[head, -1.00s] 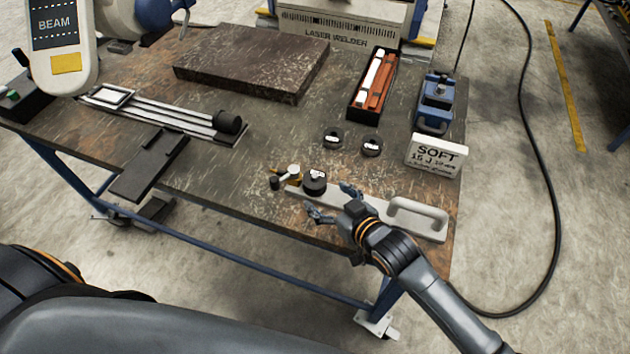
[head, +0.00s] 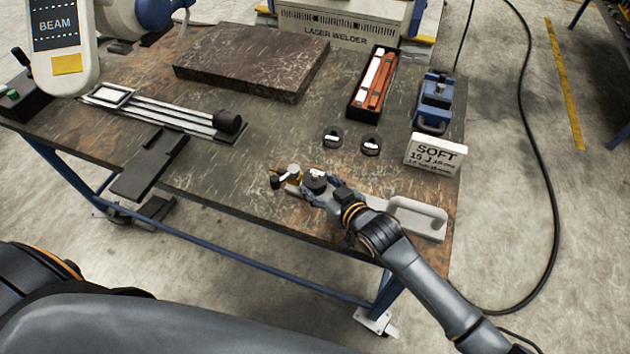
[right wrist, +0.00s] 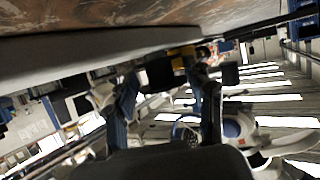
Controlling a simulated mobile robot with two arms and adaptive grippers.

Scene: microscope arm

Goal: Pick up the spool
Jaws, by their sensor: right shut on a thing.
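A black spool (head: 316,177) with a white label on top is at the left end of a pale flat bar near the table's front edge. My right gripper (head: 320,189) is shut on this spool, with its fingers around the sides. In the right wrist view, the dark spool (right wrist: 160,73) shows between the two fingers. I cannot tell whether it still touches the bar. Two similar dark spools, a left one (head: 333,137) and a right one (head: 371,146), lie farther back on the table. My left gripper is out of view.
The pale bar (head: 420,226) has a raised handle at its right end. A small brass fixture with a dark knob (head: 278,182) stands just left of the held spool. The SOFT sign (head: 436,154) stands at the right. The table's middle is fairly clear.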

